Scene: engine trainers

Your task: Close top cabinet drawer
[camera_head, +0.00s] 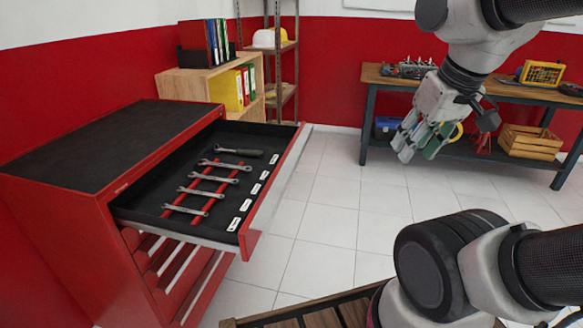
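The red tool cabinet (75,215) with a black top stands on the left. Its top drawer (272,190) is pulled far out to the right. My gripper (410,153) hangs in the air at the upper right, pointing down, well apart from the drawer front. It touches nothing that I can see. Its fingers overlap the coloured items behind, so their opening is unclear.
A wooden shelf with binders (240,85) stands behind the cabinet. A workbench (375,75) with a yellow case (541,74) and a wooden crate (530,142) is at the back right. The tiled floor (335,185) between drawer and workbench is clear.

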